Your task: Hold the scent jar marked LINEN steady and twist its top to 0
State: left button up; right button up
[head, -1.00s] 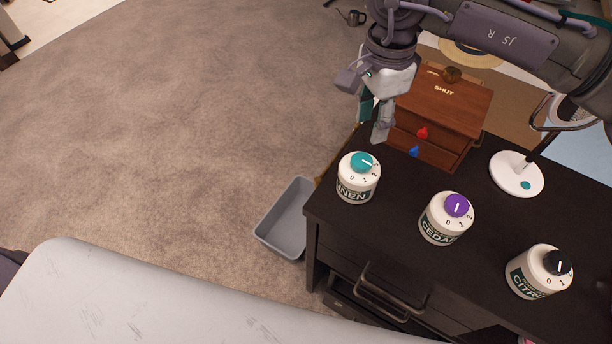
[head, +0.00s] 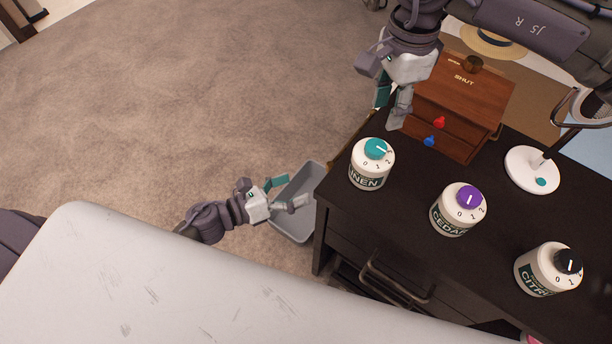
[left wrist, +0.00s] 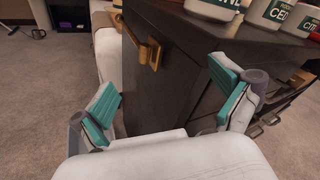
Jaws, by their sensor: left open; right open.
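The LINEN jar (head: 371,166) is white with a dark green label and a teal top (head: 376,148). It stands upright at the left corner of the dark cabinet (head: 400,205). The white mark on its top points right, toward the higher numbers, away from 0. My right gripper (head: 391,112) is open and empty above and behind the jar, fingers pointing down. My left gripper (head: 296,190) is open and empty left of the cabinet, over the grey bin, apart from the jar. In the left wrist view the jar's lower part (left wrist: 213,8) shows at the top edge.
The CEDAR jar (head: 457,211) with a purple top and the CITRUS jar (head: 546,270) with a black top stand to the right. A wooden drawer box (head: 462,95) is behind. A grey bin (head: 311,175) stands left of the cabinet. A white round stand (head: 531,172) is at right.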

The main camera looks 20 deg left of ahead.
aim_at(371, 162)
pick_arm(q)
jog(key=s+d+r+m+g+h, duration=0.2)
jog(key=d+r+m+h, duration=0.15)
jog(key=r+m, duration=0.55)
jog(key=shift+n, duration=0.7)
jog(key=x, duration=1.3)
jog(key=shift+w+d+r, duration=0.2)
jog(key=shift+w+d, duration=0.05)
jog(key=shift+d, duration=0.1)
jog(key=shift+c, duration=0.3)
jog(key=c, duration=1.1)
